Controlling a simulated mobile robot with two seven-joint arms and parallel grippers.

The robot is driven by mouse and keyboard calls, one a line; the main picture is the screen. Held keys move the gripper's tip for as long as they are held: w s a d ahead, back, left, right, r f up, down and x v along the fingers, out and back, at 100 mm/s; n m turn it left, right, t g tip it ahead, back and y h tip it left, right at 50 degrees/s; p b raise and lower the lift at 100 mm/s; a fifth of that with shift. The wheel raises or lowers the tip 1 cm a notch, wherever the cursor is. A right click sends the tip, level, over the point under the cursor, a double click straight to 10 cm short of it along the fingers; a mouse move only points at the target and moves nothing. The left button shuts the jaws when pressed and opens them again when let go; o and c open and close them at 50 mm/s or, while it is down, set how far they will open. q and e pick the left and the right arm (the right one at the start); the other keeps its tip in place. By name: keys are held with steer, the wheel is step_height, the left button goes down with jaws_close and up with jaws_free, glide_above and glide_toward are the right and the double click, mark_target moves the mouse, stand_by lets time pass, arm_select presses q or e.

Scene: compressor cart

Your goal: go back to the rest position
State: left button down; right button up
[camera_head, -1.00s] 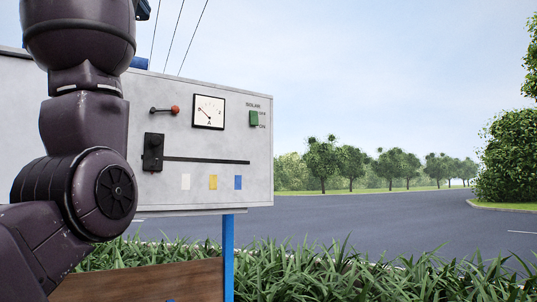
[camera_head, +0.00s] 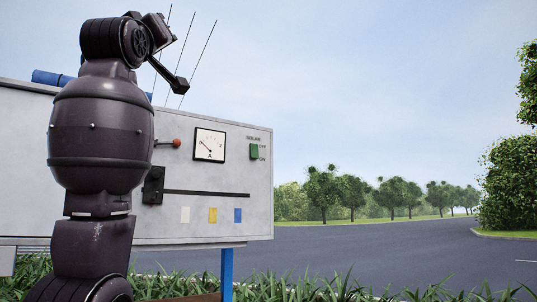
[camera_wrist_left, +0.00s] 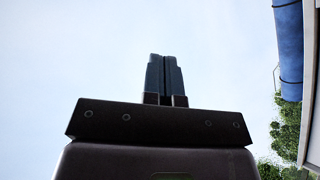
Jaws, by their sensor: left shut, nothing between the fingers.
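My left arm rises at the left of the head view, in front of the grey control panel (camera_head: 225,180). Its wrist is at the top, above the panel's upper edge. In the left wrist view my left gripper (camera_wrist_left: 164,58) has its two dark fingers together with nothing between them, against open sky. It touches nothing that I can see. My right gripper is not in view.
The panel carries a red-knobbed lever (camera_head: 176,143), a meter (camera_head: 209,145), a green switch (camera_head: 254,151) and a black slider handle (camera_head: 153,186). A blue cylinder (camera_wrist_left: 289,45) is at the right of the wrist view. Open road (camera_head: 380,250) lies to the right.

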arm_select(q)
steer(key=w+d+f+m+h, duration=0.1)
steer(key=w+f+m, duration=0.1)
steer(key=w+f, duration=0.4)
steer(key=w+f+m, duration=0.3)
steer(key=f, duration=0.6)
steer(key=w+a+f+m+g+h, duration=0.1)
steer(key=w+f+m+g, duration=0.1)
steer(key=f, duration=1.9)
steer(key=w+f+m+g+h, duration=0.1)
steer(key=w+f+m+g, duration=0.15)
steer(key=f, duration=1.85)
steer(key=s+a+f+g, duration=0.1)
steer(key=s+f, duration=0.3)
steer(key=f, duration=0.6)
steer(key=s+a+f+g+y, duration=0.15)
steer(key=s+f, duration=0.35)
steer(key=f, duration=0.5)
steer(key=s+f+g+h, duration=0.15)
steer(key=s+f, duration=0.25)
steer(key=f, duration=0.5)
steer(key=s+a+f+n+g+y, duration=0.2)
steer(key=s+f+g, duration=0.4)
steer(key=s+f, duration=1.4)
steer(key=s+a, duration=0.1)
steer(key=s, duration=0.2)
steer(key=shift+a+f+n+y+b, duration=0.15)
steer(key=shift+f+n+y+b, duration=0.15)
steer(key=shift+n+y, duration=0.1)
